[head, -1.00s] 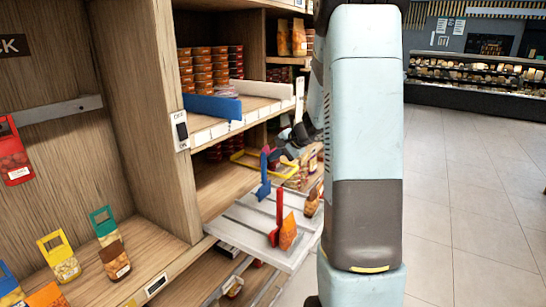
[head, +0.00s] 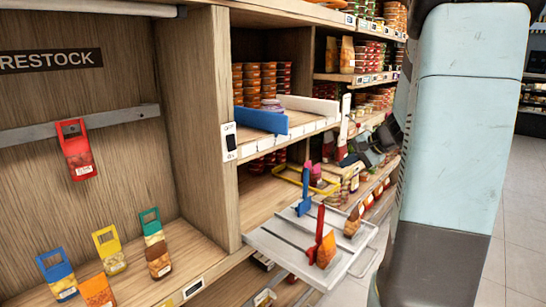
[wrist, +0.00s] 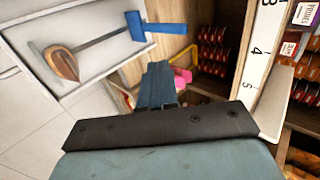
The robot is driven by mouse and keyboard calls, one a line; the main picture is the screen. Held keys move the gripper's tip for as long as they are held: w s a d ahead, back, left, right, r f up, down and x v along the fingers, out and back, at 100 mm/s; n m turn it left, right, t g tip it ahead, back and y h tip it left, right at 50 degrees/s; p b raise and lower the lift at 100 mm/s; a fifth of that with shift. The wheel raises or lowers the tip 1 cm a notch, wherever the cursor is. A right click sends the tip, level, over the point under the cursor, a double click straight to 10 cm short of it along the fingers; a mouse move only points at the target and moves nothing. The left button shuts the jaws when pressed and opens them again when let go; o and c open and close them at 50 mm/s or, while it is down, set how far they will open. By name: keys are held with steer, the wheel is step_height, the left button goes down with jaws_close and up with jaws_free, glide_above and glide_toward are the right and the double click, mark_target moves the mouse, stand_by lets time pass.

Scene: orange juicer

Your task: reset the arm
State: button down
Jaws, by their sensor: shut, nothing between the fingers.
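My arm (head: 450,140) runs down the right side of the head view. My gripper (wrist: 162,85) shows in the wrist view with its fingers shut together and nothing between them. It is in free space in front of the shelf unit, to the right of the pale tray (wrist: 90,15) in that view. In the head view dark parts of my arm's end show beside the shelves, where the fingers are hard to make out.
The pulled-out tray (head: 283,246) holds a blue upright piece (head: 304,195), a red one (head: 319,228) and an orange packet (head: 326,250). A yellow frame (head: 323,189) lies behind. Tagged packs (head: 108,250) stand lower left. Floor at right is clear.

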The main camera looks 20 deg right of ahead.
steer(key=s+a+r+n+g+h, duration=0.1)
steer(key=s+a+r+n+g, duration=0.2)
steer(key=s+a, duration=0.6)
steer(key=s+a+r+n+h, duration=0.1)
steer(key=s+a+r+n, duration=0.35)
steer(key=s+a, duration=0.4)
steer(key=s+a+n+h, duration=0.2)
steer(key=s+n+h, duration=0.1)
steer(key=s, duration=0.6)
steer(key=shift+s+f+n+t, duration=0.15)
steer(key=shift+f+n+t, duration=0.05)
steer(key=shift+n+t, duration=0.2)
